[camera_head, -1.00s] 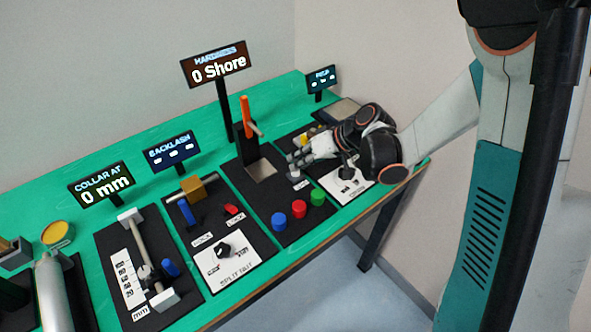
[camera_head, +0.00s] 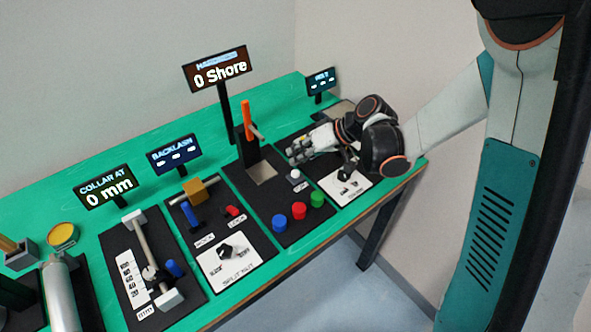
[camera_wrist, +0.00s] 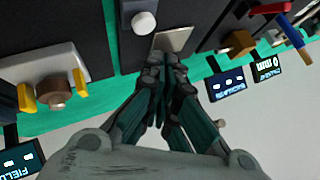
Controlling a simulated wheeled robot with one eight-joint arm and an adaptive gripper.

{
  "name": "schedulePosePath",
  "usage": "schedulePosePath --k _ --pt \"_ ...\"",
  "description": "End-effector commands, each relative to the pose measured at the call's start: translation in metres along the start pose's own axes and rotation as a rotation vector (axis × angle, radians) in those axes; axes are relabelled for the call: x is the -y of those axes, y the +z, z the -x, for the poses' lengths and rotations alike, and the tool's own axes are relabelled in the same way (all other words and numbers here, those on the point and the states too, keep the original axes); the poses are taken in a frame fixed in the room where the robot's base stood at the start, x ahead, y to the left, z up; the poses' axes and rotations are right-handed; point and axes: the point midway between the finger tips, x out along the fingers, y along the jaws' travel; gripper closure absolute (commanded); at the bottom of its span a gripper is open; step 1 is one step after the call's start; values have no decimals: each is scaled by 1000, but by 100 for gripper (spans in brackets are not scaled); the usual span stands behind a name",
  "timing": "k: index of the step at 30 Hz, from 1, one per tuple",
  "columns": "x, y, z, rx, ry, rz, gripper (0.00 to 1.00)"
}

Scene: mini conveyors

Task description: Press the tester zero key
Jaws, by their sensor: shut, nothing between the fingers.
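The hardness tester has a black panel (camera_head: 262,200), an orange lever (camera_head: 246,118) on a post, a metal plate (camera_head: 262,172) and a display (camera_head: 217,70) reading "0 Shore". The pale round key (camera_head: 296,175) stands at the panel's right side, with a small label beside it too small to read. A white round button, likely this key, shows in the wrist view (camera_wrist: 143,22). My gripper (camera_head: 292,153) is shut and empty, above and slightly behind the key, apart from it. In the wrist view the closed fingertips (camera_wrist: 165,64) lie beside the plate's near edge.
The backlash display (camera_head: 174,154) and split nut dial (camera_head: 229,252) are to the left. A white plate with a switch (camera_head: 347,184) lies under my forearm.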

Motion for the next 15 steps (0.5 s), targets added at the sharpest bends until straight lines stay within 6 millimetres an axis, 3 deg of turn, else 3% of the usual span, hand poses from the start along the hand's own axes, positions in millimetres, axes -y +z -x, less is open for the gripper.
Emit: schedulePosePath --k 9,15 --pt "16 -16 22 0 0 0 100" --pt "17 -17 23 0 0 0 100"
